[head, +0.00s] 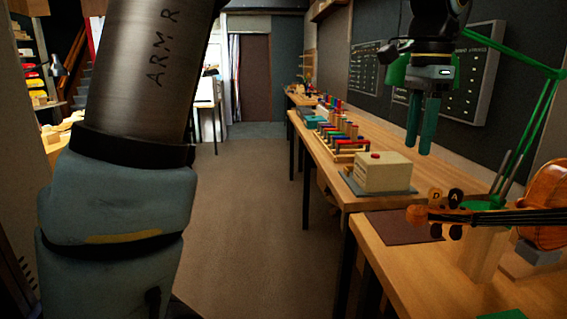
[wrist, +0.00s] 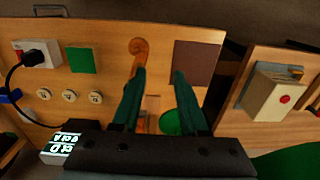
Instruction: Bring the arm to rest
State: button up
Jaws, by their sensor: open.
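My gripper (head: 420,142) hangs fingers-down above the bench at the upper right of the head view. Its two green fingers are apart with nothing between them; in the wrist view the gap (wrist: 160,76) lies over bare wood. My own arm link fills the left of the head view. The violin (head: 548,205) lies at the right edge on a wooden support (head: 482,252), below and to the right of my gripper. Its scroll (wrist: 138,46) shows just beyond the left finger in the wrist view; its body is hidden there.
A brown mat (head: 403,227) lies on the near bench. A cream box with a red button (head: 383,172) stands on the farther bench. A green lamp arm (head: 545,110) rises at the right, close to my gripper. The floor (head: 245,190) between is clear.

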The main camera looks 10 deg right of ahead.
jog(key=w+a+f+n, duration=0.4)
jog(key=w+a+f, duration=0.15)
jog(key=a, duration=0.45)
jog(key=w+a+f+n, duration=0.4)
jog(key=a+f+n, duration=0.15)
jog(key=a, duration=0.45)
jog(key=s+a+f+n, duration=0.2)
jog(key=a+f+n, duration=0.2)
jog(key=a, duration=0.5)
jog(key=s+a+f+n+t, duration=0.1)
jog(key=a+f+n, duration=0.3)
jog(key=a, duration=0.5)
jog(key=shift+s+a+f+p, duration=0.15)
jog(key=shift+s+f+p, duration=0.15)
jog(key=shift+s+f, duration=0.45)
